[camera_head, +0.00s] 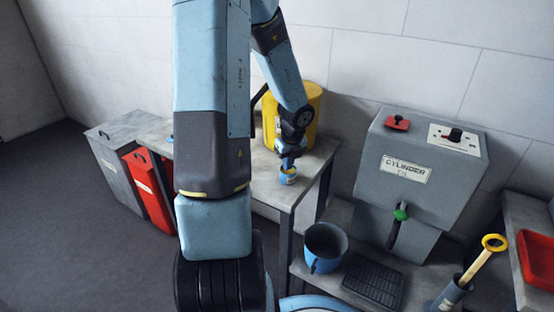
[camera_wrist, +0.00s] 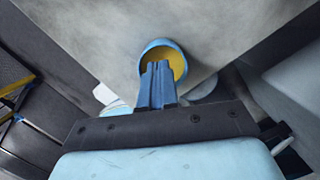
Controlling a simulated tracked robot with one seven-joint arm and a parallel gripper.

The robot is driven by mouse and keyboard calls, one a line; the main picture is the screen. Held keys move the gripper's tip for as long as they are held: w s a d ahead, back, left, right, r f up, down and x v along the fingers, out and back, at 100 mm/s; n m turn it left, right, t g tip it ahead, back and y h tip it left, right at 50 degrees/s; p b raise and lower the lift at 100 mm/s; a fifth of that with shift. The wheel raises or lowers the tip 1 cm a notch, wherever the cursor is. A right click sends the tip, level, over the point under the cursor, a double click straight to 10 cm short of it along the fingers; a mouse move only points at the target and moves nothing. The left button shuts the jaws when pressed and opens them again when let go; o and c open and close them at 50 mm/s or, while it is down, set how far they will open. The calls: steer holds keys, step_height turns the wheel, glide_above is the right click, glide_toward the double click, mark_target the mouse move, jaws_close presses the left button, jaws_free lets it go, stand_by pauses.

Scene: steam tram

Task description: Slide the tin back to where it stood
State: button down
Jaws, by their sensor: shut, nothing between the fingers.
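The tin (camera_head: 288,177) is small and round, with a blue and yellow outside. It stands upright on the grey table (camera_head: 270,190), close to its front right corner. In the wrist view the tin (camera_wrist: 178,62) shows a blue rim and a yellow inside, near the table's corner. My gripper (camera_head: 289,160) points down over it, shut and holding nothing. In the wrist view my gripper's blue fingers (camera_wrist: 157,68) overlap the tin's near side and hide part of it. I cannot tell whether they touch it.
A large yellow drum (camera_head: 312,104) stands behind on the same table. Right of the table are a blue bucket (camera_head: 324,242), a black tray (camera_head: 373,283) and a grey cylinder machine (camera_head: 421,165). Red (camera_head: 150,200) and grey (camera_head: 112,165) bins stand left. My arm hides part of the table.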

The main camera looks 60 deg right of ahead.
steer(key=shift+s+a+f, duration=0.35)
steer(key=shift+a+f, duration=0.15)
steer(key=shift+a, duration=0.2)
steer(key=shift+d+r, duration=0.15)
steer(key=shift+r, duration=0.6)
steer(key=s+a, duration=0.6)
steer(key=s, duration=0.4)
steer(key=shift+a, duration=0.35)
steer(key=shift+r, duration=0.1)
